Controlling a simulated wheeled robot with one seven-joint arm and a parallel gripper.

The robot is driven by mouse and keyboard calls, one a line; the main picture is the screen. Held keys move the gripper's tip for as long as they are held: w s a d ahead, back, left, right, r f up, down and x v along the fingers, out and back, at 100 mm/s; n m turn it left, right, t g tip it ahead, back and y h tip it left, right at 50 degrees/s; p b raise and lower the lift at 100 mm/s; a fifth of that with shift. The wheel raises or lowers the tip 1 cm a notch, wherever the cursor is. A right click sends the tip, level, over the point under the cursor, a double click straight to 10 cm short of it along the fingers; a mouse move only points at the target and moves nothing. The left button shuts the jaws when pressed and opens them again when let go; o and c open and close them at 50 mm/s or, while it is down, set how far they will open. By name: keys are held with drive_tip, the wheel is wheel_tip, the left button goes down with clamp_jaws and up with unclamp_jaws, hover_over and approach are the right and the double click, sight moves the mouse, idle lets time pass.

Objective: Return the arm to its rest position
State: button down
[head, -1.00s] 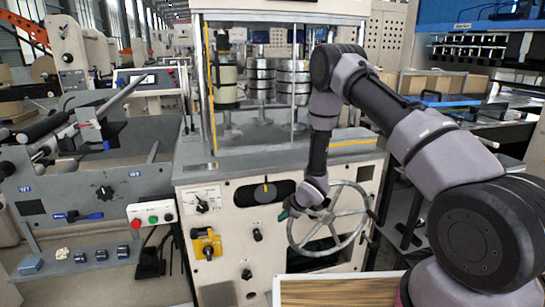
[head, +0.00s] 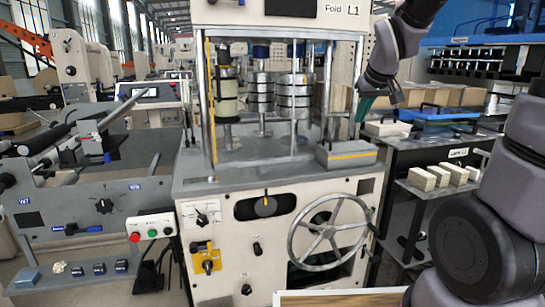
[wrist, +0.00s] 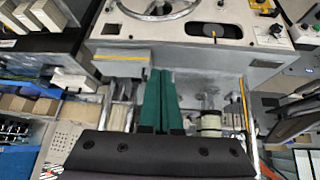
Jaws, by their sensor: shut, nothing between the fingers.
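My gripper (head: 363,108) is raised at the upper right in the head view, beside the right post of the cream machine and above a grey block with a yellow stripe (head: 347,154). Its green fingers point down and are together, with nothing between them. In the wrist view the green fingers (wrist: 158,75) lie side by side, pointing at the machine's front ledge. My arm rises along the right side of the head view, and its upper links run out of the frame.
The cream machine (head: 225,215) stands in the middle with a grey handwheel (head: 329,227) on its front. Right of it are a shelf with pale blocks (head: 430,178) and a blue tray (head: 437,115). A grey machine (head: 90,205) with a red-and-green button box (head: 151,226) is at left.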

drive_tip(key=s+r+m, duration=0.3)
drive_tip(key=s, duration=0.7)
drive_tip(key=s+r+m+y, duration=0.1)
drive_tip(key=s+r+m, duration=0.2)
drive_tip(key=s, duration=0.6)
drive_tip(key=shift+s+d+r, duration=0.2)
drive_tip(key=shift+s+r, duration=0.05)
drive_tip(key=shift+s, duration=0.1)
idle(1.2)
